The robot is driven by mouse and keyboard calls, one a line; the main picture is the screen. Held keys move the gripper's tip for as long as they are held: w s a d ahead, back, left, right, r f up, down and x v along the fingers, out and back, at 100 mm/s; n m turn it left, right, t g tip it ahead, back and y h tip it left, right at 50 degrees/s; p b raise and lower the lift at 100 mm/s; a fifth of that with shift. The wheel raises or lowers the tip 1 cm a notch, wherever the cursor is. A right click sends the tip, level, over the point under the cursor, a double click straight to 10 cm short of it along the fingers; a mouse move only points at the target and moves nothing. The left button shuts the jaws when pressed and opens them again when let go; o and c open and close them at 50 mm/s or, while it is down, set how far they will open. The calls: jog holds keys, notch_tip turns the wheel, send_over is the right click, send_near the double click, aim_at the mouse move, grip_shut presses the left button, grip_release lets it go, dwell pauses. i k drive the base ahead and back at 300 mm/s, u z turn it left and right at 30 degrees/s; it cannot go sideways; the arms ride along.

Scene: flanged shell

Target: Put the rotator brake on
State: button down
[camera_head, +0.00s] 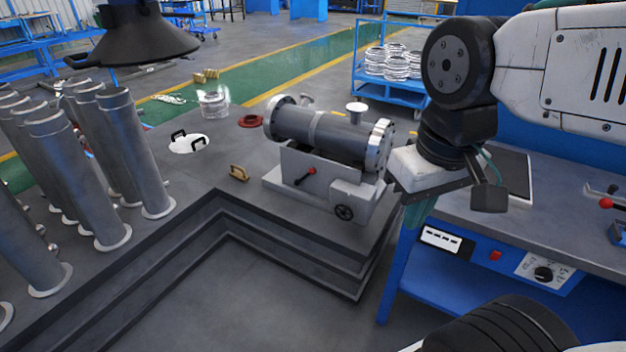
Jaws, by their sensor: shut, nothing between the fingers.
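The rotator (318,197) is a light grey base on the dark platform at the centre. It carries a horizontal grey flanged shell (335,137). A short lever with a red knob (308,173), which looks like the brake, sticks out of the base's front face. A black handwheel (344,212) is on the lower box at the base's right. My gripper (418,213) hangs under my wrist, right of the rotator and apart from the lever. It is shut and empty, with its fingers partly hidden.
A blue bench with a control panel (541,271) stands at the right, close under my arm. Several upright pipes (127,146) stand at the left. A wooden-coloured handled piece (239,173) and a white lidded disc (188,144) lie left of the rotator. Platform space before the rotator is clear.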

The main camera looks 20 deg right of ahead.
aim_at(312, 171)
jog(key=u, duration=0.3)
jog(key=i, duration=1.3)
jog(key=z, duration=0.85)
